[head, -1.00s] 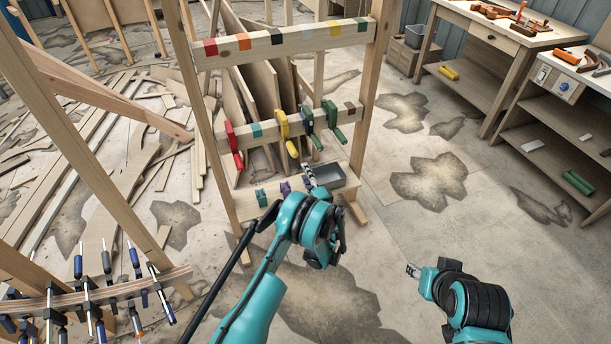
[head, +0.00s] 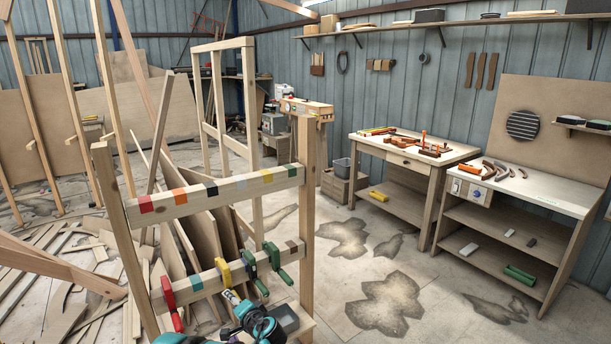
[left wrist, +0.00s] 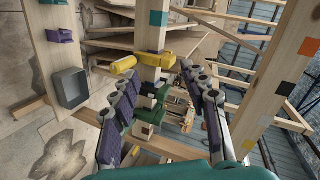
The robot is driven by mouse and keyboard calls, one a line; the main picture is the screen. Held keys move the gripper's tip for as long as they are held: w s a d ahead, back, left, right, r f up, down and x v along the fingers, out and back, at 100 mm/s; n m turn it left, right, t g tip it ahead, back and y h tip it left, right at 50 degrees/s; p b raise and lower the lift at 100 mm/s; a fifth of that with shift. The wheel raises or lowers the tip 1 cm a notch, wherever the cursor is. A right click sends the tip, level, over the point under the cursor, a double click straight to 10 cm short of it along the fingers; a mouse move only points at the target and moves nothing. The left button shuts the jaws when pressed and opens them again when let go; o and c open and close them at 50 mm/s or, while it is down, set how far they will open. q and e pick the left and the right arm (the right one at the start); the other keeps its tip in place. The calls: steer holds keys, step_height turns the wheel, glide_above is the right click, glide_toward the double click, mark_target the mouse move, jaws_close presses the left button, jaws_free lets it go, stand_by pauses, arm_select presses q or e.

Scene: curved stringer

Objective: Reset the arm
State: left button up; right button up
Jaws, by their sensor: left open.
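My left gripper (head: 232,298) is at the bottom of the head view, in front of the wooden clamp rack (head: 240,186). In the left wrist view its two dark padded fingers (left wrist: 160,82) are spread apart and open, with no object held between them. A yellow clamp (left wrist: 123,65) on a rack rail lies just beyond the fingertips; it also shows in the head view (head: 223,273). Much of my left arm is below the head view's edge. My right gripper is not in view.
A red clamp (head: 170,300) and green clamps (head: 275,258) hang on the lower rail. A grey tray (head: 285,318) sits low on the rack. Workbenches (head: 405,165) stand at right, loose boards (head: 50,300) lie at left. The floor between rack and benches is clear.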

arm_select(q)
steer(key=s+r+n+g+h, duration=0.1)
steer(key=s+r, duration=0.2)
steer(key=s, duration=0.3)
steer(key=s+a+r+n+g+h, duration=0.1)
steer(key=s+r+n+h, duration=0.15)
steer(key=s, duration=0.45)
steer(key=s+r+n+g+h, duration=0.1)
steer(key=s+r, duration=0.3)
steer(key=s, duration=0.2)
steer(key=s+d+f+n+h, duration=0.1)
steer(key=s+d+h, duration=0.1)
steer(key=s, duration=0.7)
steer(key=s+d+f+n+h, duration=0.1)
steer(key=s+d+h, duration=0.1)
steer(key=s, duration=0.7)
steer(key=shift+s+d+f+g, duration=0.3)
steer(key=shift+d+f+g, duration=0.1)
steer(key=shift+d, duration=0.4)
steer(key=shift+n, duration=0.25)
